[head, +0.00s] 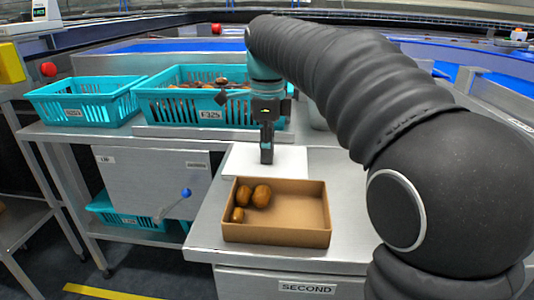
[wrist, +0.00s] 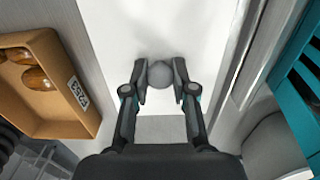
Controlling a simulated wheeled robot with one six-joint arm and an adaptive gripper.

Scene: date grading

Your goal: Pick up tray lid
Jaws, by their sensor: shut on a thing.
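The tray lid (head: 240,160) is a flat white sheet on the metal table behind the brown tray. It fills the middle of the wrist view (wrist: 160,25), with a round grey knob (wrist: 160,74) on it. My gripper (head: 267,158) points down over the lid. In the wrist view its two fingers (wrist: 160,80) are closed on the knob, one on each side. The lid appears to lie flat; I cannot tell any gap below it.
The open brown tray (head: 285,235) holds several brown dates (head: 261,195) at its left end, just in front of the lid. A teal crate (head: 170,108) with dates stands behind, and another teal crate (head: 85,107) at left. A metal ledge (head: 190,131) lies between lid and crates.

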